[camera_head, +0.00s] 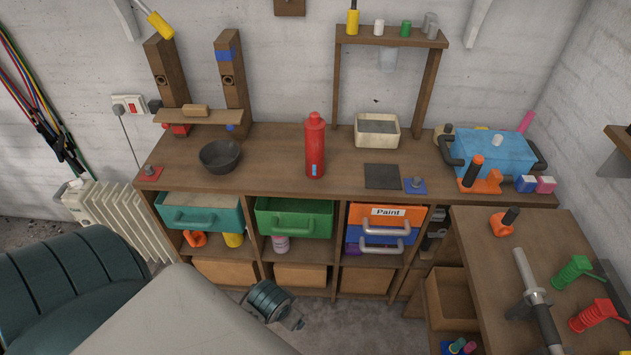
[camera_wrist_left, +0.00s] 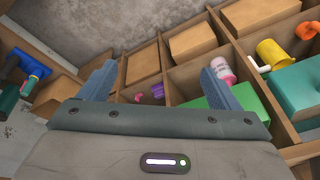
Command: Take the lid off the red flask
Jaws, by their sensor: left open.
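The red flask (camera_head: 315,152) stands upright on the wooden workbench, near the middle, in the head view. Its red lid (camera_head: 314,118) sits on top of it. A small blue label marks the flask's lower front. My left gripper (camera_head: 297,322) is low in front of the bench, below the flask and well apart from it. In the left wrist view my left gripper (camera_wrist_left: 160,86) is open, with two blue-grey fingers spread and nothing between them. The flask is not in the left wrist view. My right gripper is in neither view.
A dark bowl (camera_head: 220,156) stands left of the flask. A cream box (camera_head: 377,131) and a dark square plate (camera_head: 382,176) are to its right. A wooden frame (camera_head: 342,80) rises behind. The benchtop around the flask is clear. A green drawer (camera_head: 293,219) is below.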

